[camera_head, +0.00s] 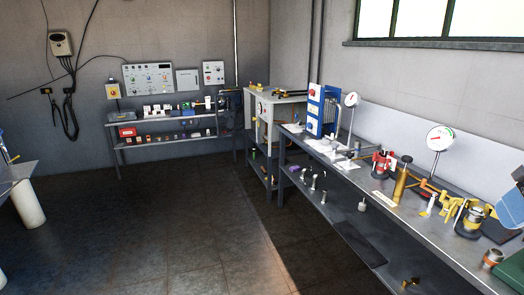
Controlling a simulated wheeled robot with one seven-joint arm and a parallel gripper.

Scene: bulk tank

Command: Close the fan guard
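I cannot pick out a fan guard with certainty in the head view. A pale boxy unit (284,112) stands in the far corner, with brass-coloured pipework at its front; no guard can be made out on it at this size. My gripper is not in view.
A long metal bench (408,215) runs along the right wall, carrying a blue-framed plate unit (322,110), dial gauges (440,138) and small fittings. A shelf rack (165,140) stands at the back wall below control panels (148,78). A white cylindrical leg (28,204) stands left. The middle floor is clear.

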